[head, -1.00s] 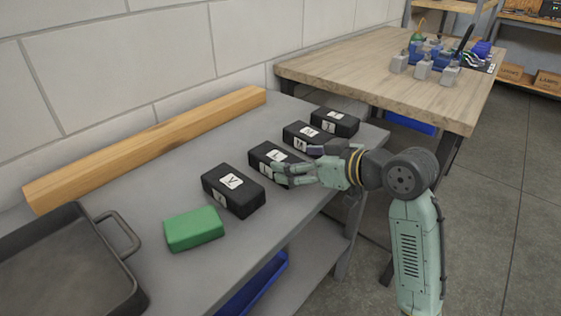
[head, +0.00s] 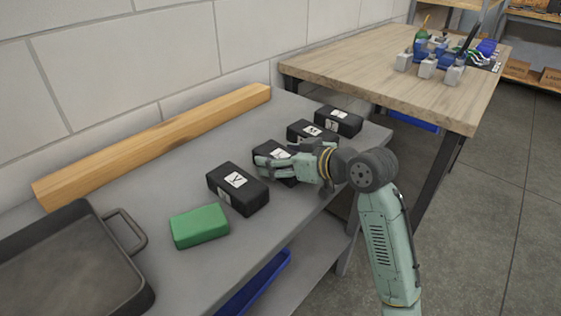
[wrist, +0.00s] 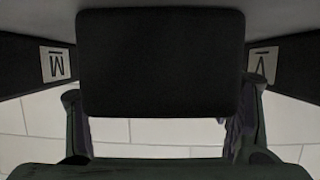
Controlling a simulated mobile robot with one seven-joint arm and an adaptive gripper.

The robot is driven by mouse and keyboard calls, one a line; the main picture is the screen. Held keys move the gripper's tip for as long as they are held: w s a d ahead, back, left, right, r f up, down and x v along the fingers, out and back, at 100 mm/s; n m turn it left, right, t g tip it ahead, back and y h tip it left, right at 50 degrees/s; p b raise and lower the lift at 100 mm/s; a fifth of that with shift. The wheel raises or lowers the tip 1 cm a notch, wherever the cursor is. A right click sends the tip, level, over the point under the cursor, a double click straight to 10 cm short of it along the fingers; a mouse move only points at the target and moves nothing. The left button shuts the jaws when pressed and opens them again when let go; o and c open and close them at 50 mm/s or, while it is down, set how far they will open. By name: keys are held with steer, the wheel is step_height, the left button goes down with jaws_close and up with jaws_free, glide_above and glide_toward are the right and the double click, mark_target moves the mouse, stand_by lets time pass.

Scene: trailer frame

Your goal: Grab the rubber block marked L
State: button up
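Several black rubber blocks with white letter labels lie in a row on the grey bench. My gripper (head: 268,166) is low at the second block from the front (head: 264,150), with its fingers around it. That block's label is partly covered in the head view, so I cannot read its letter. In the wrist view the block's plain dark face (wrist: 160,62) fills the middle. The fingers are spread wide at its two sides; I cannot tell whether they touch it. The block marked V (head: 238,189) is in front, and the block marked M (head: 303,129) is behind.
Another black block (head: 340,119) lies at the far end of the row. A green block (head: 199,226) and a dark metal tray (head: 75,265) are at the front. A wooden beam (head: 155,145) lies along the wall. A wooden table (head: 390,80) stands beyond the bench.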

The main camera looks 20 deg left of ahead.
steer(key=c, duration=1.4)
